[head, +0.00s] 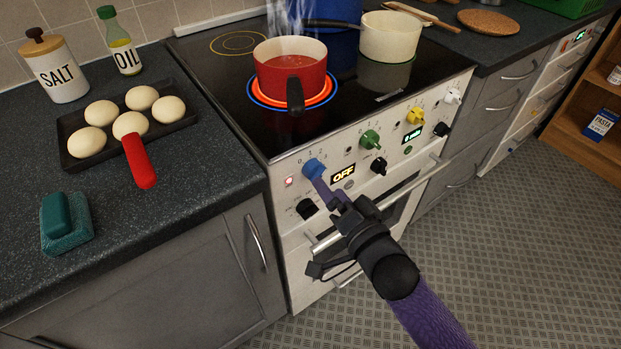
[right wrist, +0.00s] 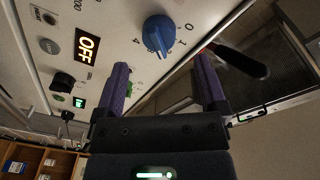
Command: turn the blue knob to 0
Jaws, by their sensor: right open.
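The blue knob (head: 313,168) sits at the left end of the cooker's front panel, with printed numbers around it. It also shows in the right wrist view (right wrist: 158,34); I cannot tell exactly which number it points to. My right gripper (head: 325,190) is in front of the panel by the blue knob. In the right wrist view its two purple fingers are spread (right wrist: 162,75), with nothing between their tips, and the knob lies beyond them, apart from them. A display reading OFF (head: 343,174) is right of the knob. My left gripper is out of view.
A red pot (head: 290,80) steams on a glowing ring, its dark handle pointing forward. A green knob (head: 370,140), yellow knob (head: 415,115) and black knob (head: 307,209) share the panel. An oven door handle (head: 330,241) runs below. A red-handled tray of buns (head: 72,125) is left.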

